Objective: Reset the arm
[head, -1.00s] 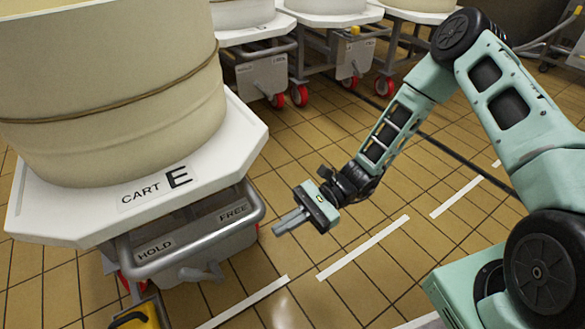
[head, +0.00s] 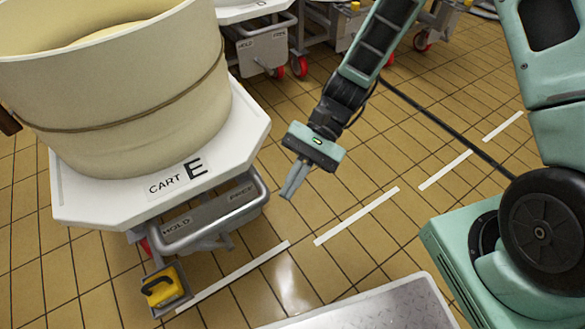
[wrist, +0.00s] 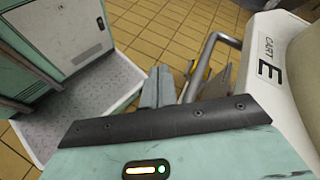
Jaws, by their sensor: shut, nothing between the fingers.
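My gripper (head: 292,180) is in the middle of the head view, at the end of my green arm. Its two grey fingers are shut together with nothing between them and point down over the tiled floor. It is to the right of cart E, apart from the cart's metal handle bar. In the wrist view my fingers (wrist: 158,88) show beyond the dark edge of the gripper body, with the cart's handle (wrist: 205,62) just to their right.
Cart E (head: 92,212) carries a large cream tub (head: 150,110) on its white top. A yellow pedal-like part (head: 160,286) sits low at its front. More carts with red wheels (head: 299,66) stand at the back. Tiled floor with white dashes (head: 357,216) is open to the right.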

